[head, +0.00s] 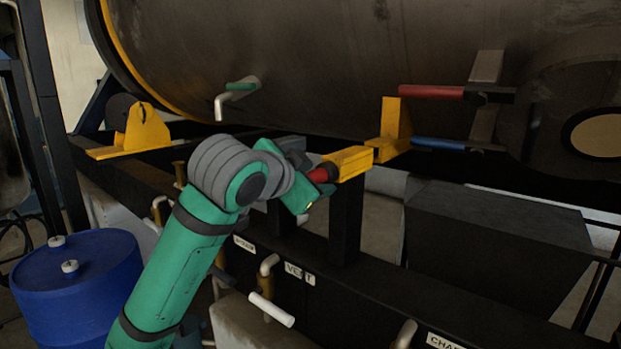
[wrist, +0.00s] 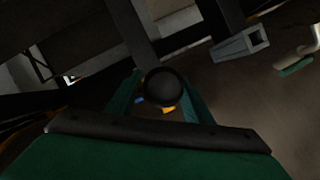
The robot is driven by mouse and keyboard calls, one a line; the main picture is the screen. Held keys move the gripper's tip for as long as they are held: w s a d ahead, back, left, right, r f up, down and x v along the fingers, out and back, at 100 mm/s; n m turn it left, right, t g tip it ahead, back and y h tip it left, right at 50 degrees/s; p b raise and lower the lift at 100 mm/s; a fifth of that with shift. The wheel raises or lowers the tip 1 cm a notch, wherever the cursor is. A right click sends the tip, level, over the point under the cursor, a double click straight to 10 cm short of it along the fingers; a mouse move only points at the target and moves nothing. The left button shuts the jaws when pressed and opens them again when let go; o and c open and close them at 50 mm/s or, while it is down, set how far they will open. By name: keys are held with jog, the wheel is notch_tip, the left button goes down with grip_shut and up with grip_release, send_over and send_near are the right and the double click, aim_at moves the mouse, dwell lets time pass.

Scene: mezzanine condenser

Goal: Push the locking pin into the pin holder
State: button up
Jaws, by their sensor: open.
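The locking pin (head: 324,173) seems to be the small red and dark piece at the near end of a yellow block in the head view. The yellow block (head: 350,161), which looks like the pin holder, sits on a dark post. My gripper (head: 305,185) is open, close beside the pin. In the wrist view, a round black knob (wrist: 163,87), probably the pin's end, shows between the green fingers of my gripper (wrist: 162,98). A sliver of yellow shows below the knob. Whether the fingers touch it, and how deep the pin sits, is hidden.
A yellow bracket (head: 395,132) stands right of the holder, near red (head: 431,91) and blue (head: 438,143) handles. The large dark tank (head: 300,60) hangs close above. A green-gripped lever (head: 241,86) sticks out upper left. A blue drum (head: 78,290) stands lower left.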

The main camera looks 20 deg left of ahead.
grip_shut()
jog(key=s+a, duration=0.5)
jog(key=s, duration=0.9)
jog(key=s+a, duration=0.5)
jog(key=s, duration=0.9)
dwell(1.7)
